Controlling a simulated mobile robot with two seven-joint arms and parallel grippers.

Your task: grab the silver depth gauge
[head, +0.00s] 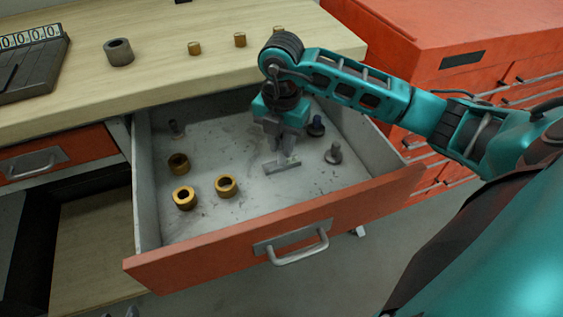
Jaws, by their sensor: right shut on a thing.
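The silver depth gauge (282,166) is a small grey T-shaped piece with a flat bar, inside the open drawer (215,255), right of its middle. My right gripper (281,149) reaches down into the drawer from above and is shut on the gauge's upright part. The gauge's top is hidden between the fingers. I cannot tell whether its bar touches the drawer floor. My left gripper is not in view.
Brass rings (226,186) lie left of the gauge. A grey knobbed part (333,153) and a dark one (316,127) stand to the right. The drawer walls surround the gripper. A grey ring (119,52) and small brass pieces stand on the wooden worktop (190,80). A red cabinet (440,30) is at right.

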